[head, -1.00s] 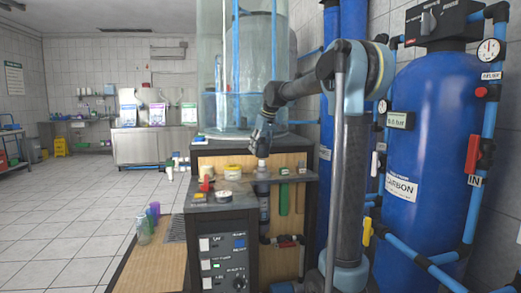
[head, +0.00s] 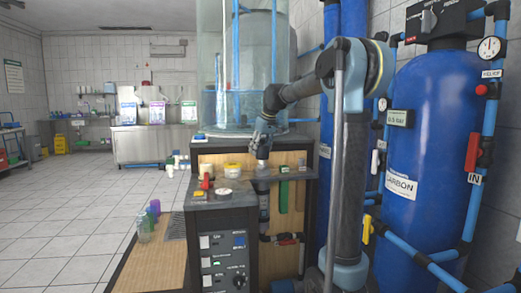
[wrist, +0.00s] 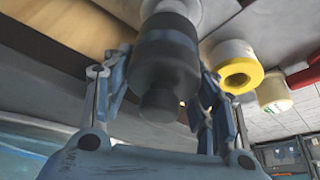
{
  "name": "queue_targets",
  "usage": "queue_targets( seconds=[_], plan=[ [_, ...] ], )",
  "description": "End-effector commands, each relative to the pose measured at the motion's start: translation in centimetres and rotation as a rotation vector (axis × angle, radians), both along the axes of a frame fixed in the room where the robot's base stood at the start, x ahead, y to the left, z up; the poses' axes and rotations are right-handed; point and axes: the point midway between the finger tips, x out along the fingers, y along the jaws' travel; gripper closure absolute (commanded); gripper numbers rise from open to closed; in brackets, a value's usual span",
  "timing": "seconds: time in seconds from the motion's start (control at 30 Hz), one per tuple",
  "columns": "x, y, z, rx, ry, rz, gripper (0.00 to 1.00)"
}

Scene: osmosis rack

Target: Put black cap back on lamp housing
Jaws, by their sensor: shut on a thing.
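My gripper (head: 262,147) is above the grey ledge, over the upright lamp housing (head: 263,185), which stands at the ledge's front. In the wrist view my gripper (wrist: 163,90) has a finger on each side of a black cap (wrist: 165,72) with a narrower round end towards the camera. It is shut on the cap. A pale collar (wrist: 172,10) shows beyond the cap, in line with it. In the head view a small pale part (head: 262,163) shows just below the fingers. Whether the cap touches the housing is hidden.
A yellow-rimmed roll (wrist: 236,68) is close beside my right finger in the wrist view, with a cream roll (wrist: 274,92) behind it. Blue tanks (head: 430,150) stand right.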

Motion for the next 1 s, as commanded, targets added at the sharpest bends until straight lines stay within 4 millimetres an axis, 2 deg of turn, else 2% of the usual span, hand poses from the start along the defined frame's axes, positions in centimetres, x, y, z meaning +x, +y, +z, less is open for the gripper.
queue_targets(
  seconds=[0.57,1.0],
  plan=[
    [0.0,0.0,-0.3,0.0,0.0,0.0,0.74],
    [0.0,0.0,-1.6,0.0,0.0,0.0,0.74]
  ],
)
